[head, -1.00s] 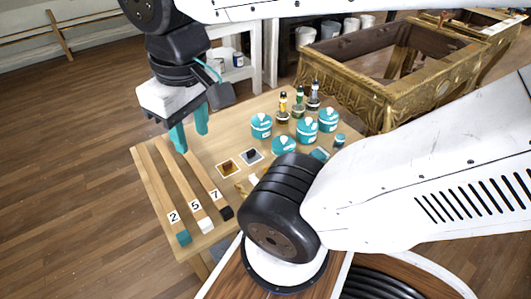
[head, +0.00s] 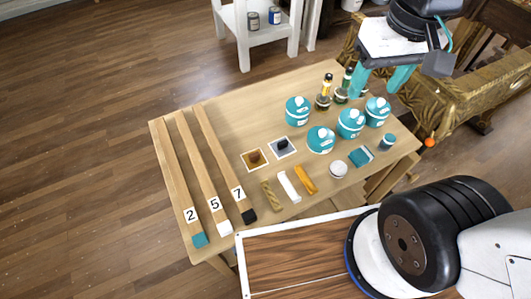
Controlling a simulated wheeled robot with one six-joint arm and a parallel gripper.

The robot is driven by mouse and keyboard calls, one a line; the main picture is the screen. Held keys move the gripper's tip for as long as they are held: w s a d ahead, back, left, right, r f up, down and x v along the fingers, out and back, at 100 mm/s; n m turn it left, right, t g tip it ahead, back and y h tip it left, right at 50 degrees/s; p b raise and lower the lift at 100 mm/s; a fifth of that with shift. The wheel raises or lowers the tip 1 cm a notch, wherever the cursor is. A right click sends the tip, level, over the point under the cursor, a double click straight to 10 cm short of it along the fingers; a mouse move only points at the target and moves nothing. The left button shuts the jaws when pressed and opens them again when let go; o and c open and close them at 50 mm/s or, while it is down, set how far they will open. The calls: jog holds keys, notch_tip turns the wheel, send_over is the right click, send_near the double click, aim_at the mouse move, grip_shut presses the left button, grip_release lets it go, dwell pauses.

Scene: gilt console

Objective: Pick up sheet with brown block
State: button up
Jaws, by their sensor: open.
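A small square sheet with a brown block (head: 255,157) on it lies flat on the wooden table (head: 262,113), left of the middle. A similar sheet with a dark block (head: 283,146) lies just right of it. My gripper (head: 382,78) is open and empty, with its teal fingers above the far right part of the table. It is well to the right of and beyond the brown-block sheet and touches neither sheet. Nothing hides the brown-block sheet.
Three numbered wooden strips (head: 180,160) lie at the left. Small bars (head: 289,187) lie near the front edge. A gilt frame (head: 455,95) stands behind right.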

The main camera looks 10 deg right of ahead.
jog(key=w+a+f+n, duration=0.1)
jog(key=w+a+f, duration=0.4)
jog(key=w+f, duration=0.3)
jog(key=n+g, duration=0.1)
jog(key=n, duration=0.1)
send_over(255, 155)
jog(key=f, duration=2.2)
jog(key=shift+w+d, duration=0.1)
jog(key=shift+d, duration=0.1)
jog(key=f, duration=0.9)
jog(key=shift+s+a, duration=0.2)
jog(key=shift+r, duration=0.1)
jog(key=c, duration=1)
